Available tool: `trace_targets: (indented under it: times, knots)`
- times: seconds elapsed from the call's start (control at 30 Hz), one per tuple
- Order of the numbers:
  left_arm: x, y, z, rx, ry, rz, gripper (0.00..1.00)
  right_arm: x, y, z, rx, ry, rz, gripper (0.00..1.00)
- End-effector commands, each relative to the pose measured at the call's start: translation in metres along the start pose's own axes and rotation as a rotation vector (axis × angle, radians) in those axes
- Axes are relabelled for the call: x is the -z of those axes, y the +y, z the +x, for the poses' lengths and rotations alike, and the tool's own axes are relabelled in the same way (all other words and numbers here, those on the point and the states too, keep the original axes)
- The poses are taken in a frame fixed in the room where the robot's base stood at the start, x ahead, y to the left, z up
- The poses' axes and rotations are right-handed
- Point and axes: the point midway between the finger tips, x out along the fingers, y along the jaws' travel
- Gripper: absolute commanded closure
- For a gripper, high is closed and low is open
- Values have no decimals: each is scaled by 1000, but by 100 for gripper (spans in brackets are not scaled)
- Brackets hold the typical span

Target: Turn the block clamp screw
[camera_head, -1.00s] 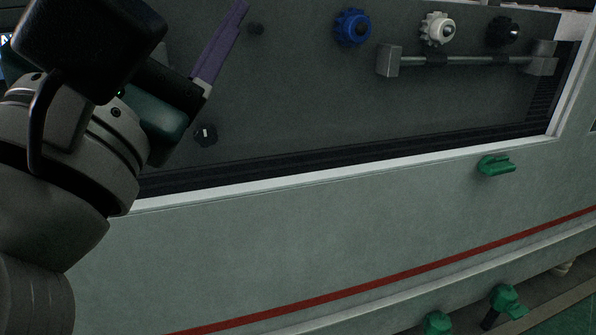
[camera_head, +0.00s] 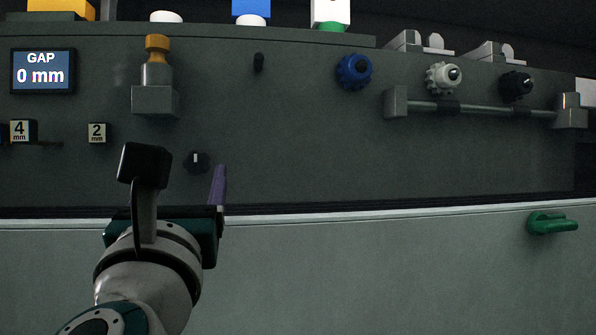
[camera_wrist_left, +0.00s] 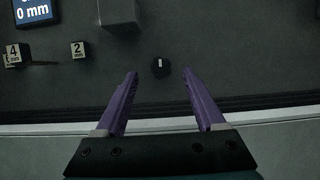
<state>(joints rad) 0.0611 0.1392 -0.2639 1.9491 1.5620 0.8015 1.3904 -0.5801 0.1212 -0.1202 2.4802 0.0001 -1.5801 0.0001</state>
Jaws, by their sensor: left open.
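A small round black knob with a white mark (camera_head: 196,162) sits on the dark panel; it also shows in the left wrist view (camera_wrist_left: 160,67). An orange-topped metal screw (camera_head: 157,61) stands on a grey block (camera_head: 155,101) above it. I cannot tell for sure which is the block clamp screw. My left gripper (camera_wrist_left: 160,74) is open and empty, its purple fingers pointing at the panel, with the black knob between the tips in the picture. In the head view only one purple finger (camera_head: 219,184) shows clearly. My right gripper is not in view.
A display reading "GAP 0 mm" (camera_head: 43,71) and blocks marked 4 mm (camera_head: 22,131) and 2 mm (camera_head: 97,133) are at left. A green handle (camera_head: 552,223) is lower right.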

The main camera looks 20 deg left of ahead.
Motion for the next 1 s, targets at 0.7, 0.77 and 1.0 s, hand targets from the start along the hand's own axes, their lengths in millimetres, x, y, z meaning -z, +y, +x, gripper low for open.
trace_targets:
  times: [0.7, 0.77, 1.0]
  knots:
    - [0, 0, 41, 1, 0, 2, 41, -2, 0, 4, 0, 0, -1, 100]
    - [0, 0, 41, 1, 0, 2, 48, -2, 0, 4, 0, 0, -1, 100]
    - [0, 0, 41, 1, 0, 2, 75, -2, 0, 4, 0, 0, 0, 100]
